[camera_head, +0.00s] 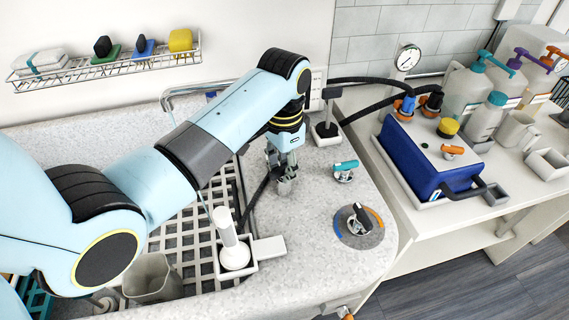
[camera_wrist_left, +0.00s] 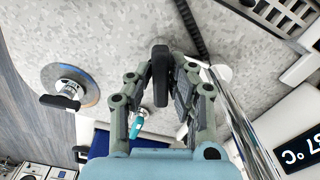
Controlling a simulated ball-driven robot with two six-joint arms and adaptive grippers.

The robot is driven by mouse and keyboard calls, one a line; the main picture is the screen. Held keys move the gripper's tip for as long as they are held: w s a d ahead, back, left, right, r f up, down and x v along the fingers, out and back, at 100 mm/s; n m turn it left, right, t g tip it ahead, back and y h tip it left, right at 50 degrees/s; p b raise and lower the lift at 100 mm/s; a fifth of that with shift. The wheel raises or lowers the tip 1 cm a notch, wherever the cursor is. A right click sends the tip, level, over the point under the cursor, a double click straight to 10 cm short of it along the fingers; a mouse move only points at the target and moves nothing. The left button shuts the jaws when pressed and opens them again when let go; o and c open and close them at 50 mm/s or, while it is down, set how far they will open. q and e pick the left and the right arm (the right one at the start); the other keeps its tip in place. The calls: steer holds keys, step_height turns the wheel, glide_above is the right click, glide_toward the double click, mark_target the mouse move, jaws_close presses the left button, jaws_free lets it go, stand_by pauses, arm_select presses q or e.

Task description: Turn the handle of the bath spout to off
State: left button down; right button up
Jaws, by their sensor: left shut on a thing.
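My left gripper (camera_head: 284,184) is low over the grey speckled bath deck, left of the teal-handled valve. In the left wrist view its two fingers (camera_wrist_left: 160,92) are closed around an upright black handle (camera_wrist_left: 160,72), which I take as the bath spout handle. In the head view the gripper hides this handle. A chrome pipe (camera_wrist_left: 232,112) runs beside the gripper in the wrist view; a bent chrome pipe (camera_head: 185,91) shows behind my arm in the head view. Whether the handle stands at off cannot be read. My right gripper is in neither view.
A teal-handled valve (camera_head: 345,166) and a round dial with a black lever and blue and orange marks (camera_head: 358,226) stand on the deck to the right. A white stand (camera_head: 234,257) is at the front. A blue box (camera_head: 425,165) sits on the side counter.

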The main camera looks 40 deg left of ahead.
mark_target(283, 167)
arm_select(q)
steer(key=shift+a+m, duration=0.1)
steer(key=shift+m, duration=0.2)
steer(key=shift+m, duration=1.4)
steer(key=c, duration=1.2)
jaws_free()
steer(key=shift+m, duration=0.4)
steer(key=shift+r, duration=4)
